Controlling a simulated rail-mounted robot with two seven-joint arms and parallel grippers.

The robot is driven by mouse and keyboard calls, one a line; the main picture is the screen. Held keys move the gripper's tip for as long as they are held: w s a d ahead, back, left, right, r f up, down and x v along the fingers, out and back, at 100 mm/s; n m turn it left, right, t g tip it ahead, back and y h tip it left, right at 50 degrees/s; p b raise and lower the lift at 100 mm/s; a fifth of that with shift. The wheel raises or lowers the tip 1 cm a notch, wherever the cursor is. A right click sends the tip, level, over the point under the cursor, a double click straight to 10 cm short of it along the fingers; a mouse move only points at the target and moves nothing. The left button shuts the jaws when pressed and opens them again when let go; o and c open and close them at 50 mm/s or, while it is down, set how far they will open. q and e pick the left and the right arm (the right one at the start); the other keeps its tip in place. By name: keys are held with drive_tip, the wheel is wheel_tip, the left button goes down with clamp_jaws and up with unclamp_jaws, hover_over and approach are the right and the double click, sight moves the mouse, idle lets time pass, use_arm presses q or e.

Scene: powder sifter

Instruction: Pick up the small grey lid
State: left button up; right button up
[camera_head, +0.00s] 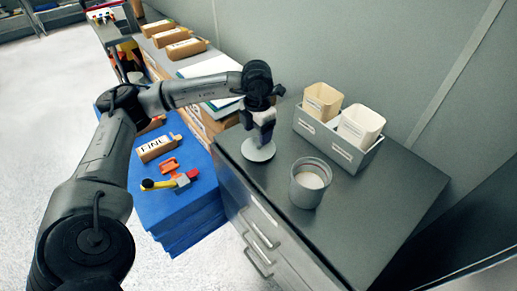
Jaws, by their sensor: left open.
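The small grey lid (257,152) is a pale round disc lying on the dark top of the cabinet, near its left end. My left gripper (262,138) points down right over the lid. It is open, and its fingertips are at or just above the middle of the lid; I cannot tell whether they touch it. The gripper hides the lid's upper middle part. My right gripper does not show.
A grey cup with white powder (311,180) stands right of the lid. Behind it, a grey tray (344,152) holds two cream containers. The cabinet top (378,208) is clear at the right. Left of the cabinet, a blue stack (185,204) carries tools and a labelled block.

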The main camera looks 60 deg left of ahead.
sight(258, 146)
use_arm(q)
drive_tip(key=f, duration=0.2)
drive_tip(key=f+b, duration=0.1)
drive_tip(key=f, duration=0.1)
drive_tip(key=shift+d+f+b, duration=0.2)
drive_tip(key=shift+f+b, duration=0.05)
drive_tip(key=shift+b, duration=0.05)
drive_tip(key=shift+w, duration=0.1)
